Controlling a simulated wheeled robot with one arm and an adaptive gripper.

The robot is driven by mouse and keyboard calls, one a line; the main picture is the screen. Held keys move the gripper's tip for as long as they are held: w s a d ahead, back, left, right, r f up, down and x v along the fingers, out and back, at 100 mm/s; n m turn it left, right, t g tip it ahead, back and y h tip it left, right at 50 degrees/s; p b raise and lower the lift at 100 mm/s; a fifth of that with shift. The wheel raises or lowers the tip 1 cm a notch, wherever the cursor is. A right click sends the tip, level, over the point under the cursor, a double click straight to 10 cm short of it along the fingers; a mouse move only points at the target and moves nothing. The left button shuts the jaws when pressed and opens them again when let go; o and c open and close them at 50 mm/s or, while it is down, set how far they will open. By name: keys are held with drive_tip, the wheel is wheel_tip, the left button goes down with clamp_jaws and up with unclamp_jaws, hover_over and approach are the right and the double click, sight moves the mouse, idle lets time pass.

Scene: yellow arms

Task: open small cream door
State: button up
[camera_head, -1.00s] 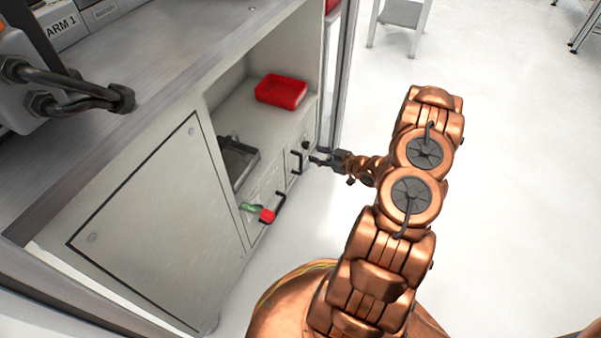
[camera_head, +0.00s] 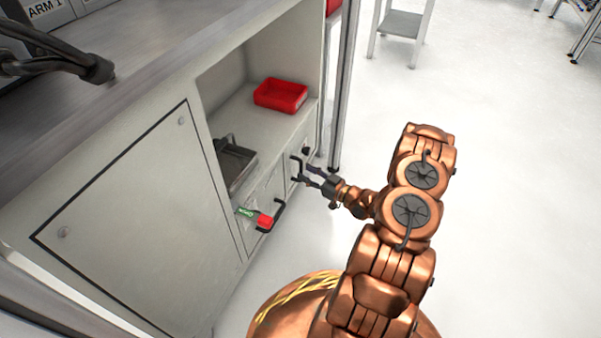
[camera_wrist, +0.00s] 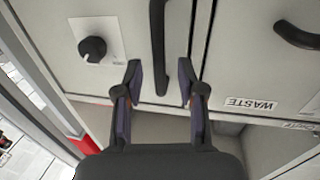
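The small cream door (camera_head: 309,143) is at the right end of the cabinet front in the head view and looks shut. It has a black bar handle (camera_head: 296,167) and a round black knob (camera_head: 306,151). In the wrist view the door (camera_wrist: 82,17) fills the upper left, with the knob (camera_wrist: 93,48) at left and the bar handle (camera_wrist: 158,45) at top centre. My gripper (camera_head: 307,175) is open at the handle. In the wrist view its two fingers (camera_wrist: 159,72) lie on either side of the handle, apart from it.
A red bin (camera_head: 281,95) and a dark tray (camera_head: 236,162) are in the open shelf above. Left of the door is a front with another black handle (camera_head: 278,214), a red-and-green item (camera_head: 257,217) and, in the wrist view, a WASTE label (camera_wrist: 251,104).

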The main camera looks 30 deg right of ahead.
sight(301, 171)
drive_tip(key=shift+b+x, duration=0.4)
drive_tip(key=shift+x, duration=1.1)
clamp_jaws()
drive_tip(key=shift+a, duration=0.2)
drive_tip(key=shift+d, duration=0.15)
